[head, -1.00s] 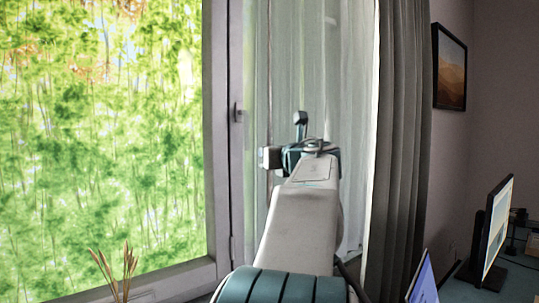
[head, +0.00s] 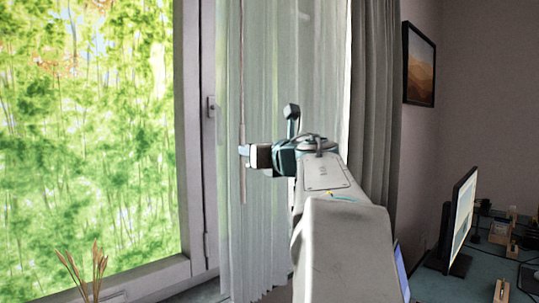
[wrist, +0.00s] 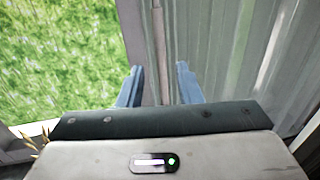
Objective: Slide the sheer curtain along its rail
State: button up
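The sheer curtain (head: 262,215) hangs in pale folds over the right part of the window; it also fills the right of the wrist view (wrist: 225,50). A thin vertical wand (head: 242,60) hangs near its left edge. My gripper (head: 246,155) is level with the wand's lower part. In the wrist view my gripper (wrist: 159,78) has its two blue fingers apart. The wand (wrist: 159,25) runs down between them, with room visible on both sides. My gripper's body hides its lower end there. The rail is out of view.
A window frame with a handle (head: 211,107) stands left of the curtain. A heavier grey curtain (head: 375,110) hangs at the right. Dried stems (head: 88,270) stand at the lower left. A desk with a monitor (head: 460,222) is at the right, below a framed picture (head: 419,65).

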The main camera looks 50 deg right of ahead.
jog(key=v, duration=0.7)
jog(key=shift+w, duration=0.1)
